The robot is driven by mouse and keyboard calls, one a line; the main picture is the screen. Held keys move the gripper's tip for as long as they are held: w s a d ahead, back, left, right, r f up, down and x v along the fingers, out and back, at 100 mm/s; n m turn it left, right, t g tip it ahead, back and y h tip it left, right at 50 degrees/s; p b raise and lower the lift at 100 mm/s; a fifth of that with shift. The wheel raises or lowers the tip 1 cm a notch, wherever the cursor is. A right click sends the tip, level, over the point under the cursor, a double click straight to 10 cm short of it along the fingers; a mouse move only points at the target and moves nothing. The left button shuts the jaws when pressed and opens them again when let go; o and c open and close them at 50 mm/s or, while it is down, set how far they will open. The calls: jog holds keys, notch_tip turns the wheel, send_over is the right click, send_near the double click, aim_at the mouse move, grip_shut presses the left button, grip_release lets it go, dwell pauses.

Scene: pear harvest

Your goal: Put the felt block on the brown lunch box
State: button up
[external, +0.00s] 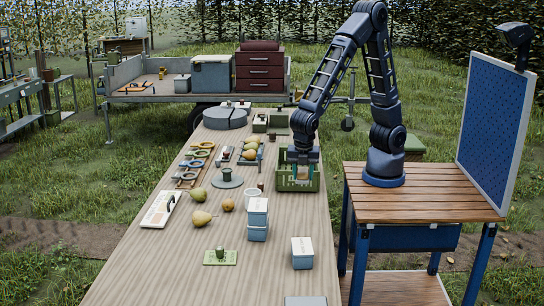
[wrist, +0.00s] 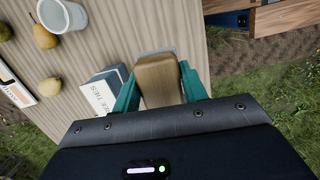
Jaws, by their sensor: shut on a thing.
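My gripper (external: 302,176) hangs at the right side of the table, in front of or over the green crate (external: 285,184); I cannot tell its exact height. In the wrist view its teal fingers (wrist: 157,88) are shut on a tan-brown block (wrist: 160,80) with a grey edge along its far side, which I take to be the felt block. The block also shows small and tan in the external view (external: 302,172). I cannot make out a brown lunch box for sure in either view.
A white cup (external: 253,193), pears (external: 203,218) and a round grey-green plate (external: 227,181) lie to the left. Bare tabletop (external: 170,270) shows at the front left.

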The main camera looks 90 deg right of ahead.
jog(key=w+d+r+m, duration=0.2)
jog(key=w+d+m, duration=0.3)
jog(key=w+d, duration=1.35)
jog(key=w+d+r+m, duration=0.1)
jog(key=w+d, duration=0.1)
jog(key=d, duration=0.7)
jog(key=w+d+r+m+g, duration=0.1)
jog(key=w+d+m, duration=0.1)
jog(key=d, duration=0.8)
jog(key=w+d+r+m, duration=0.1)
jog(key=w+d, duration=0.2)
jog(key=d, duration=0.6)
jog(key=s+d+r+m+y, duration=0.15)
jog(key=s+d, duration=0.25)
jog(key=d, duration=1.1)
jog(key=s+d+m, duration=0.3)
jog(key=s+d, duration=0.1)
jog(key=d, duration=1.2)
jog(key=s+d+r+m, duration=0.2)
jog(key=s+d+m, duration=0.2)
jog(key=s+d, duration=1.75)
jog(key=shift+g, duration=0.4)
jog(key=f, duration=0.6)
jog(key=w+f, duration=0.1)
jog(key=f, duration=0.6)
jog(key=w+d+f, duration=0.1)
jog(key=f, duration=0.5)
jog(key=shift+f, duration=0.3)
